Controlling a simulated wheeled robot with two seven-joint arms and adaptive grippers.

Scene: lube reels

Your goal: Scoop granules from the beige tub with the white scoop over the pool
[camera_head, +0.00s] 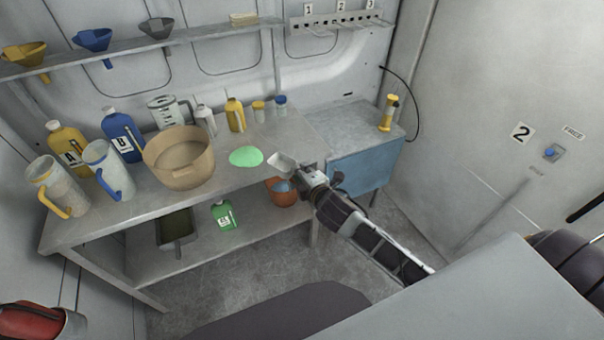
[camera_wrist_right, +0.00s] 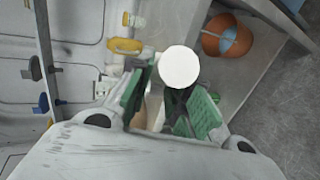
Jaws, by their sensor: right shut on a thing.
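The beige tub (camera_head: 187,179) stands upright on the workbench, with a pale surface visible inside that I cannot resolve into granules. The light green pool (camera_head: 246,156) lies flat on the bench just right of the tub. My right gripper (camera_head: 306,176) is shut on the white scoop (camera_head: 283,164) near the bench's right part. The scoop's bowl points left, close to the pool's right side and apart from the tub. In the right wrist view, a white round part (camera_wrist_right: 180,67) shows by the green-padded fingers of my gripper (camera_wrist_right: 166,106). My left gripper is not in view.
Pitchers (camera_head: 108,170), a yellow bottle A (camera_head: 68,147) and a blue bottle B (camera_head: 122,132) crowd the bench left of the tub. Small bottles (camera_head: 235,114) stand behind the pool. An orange bucket (camera_head: 283,194) and a green jug (camera_head: 224,215) sit below.

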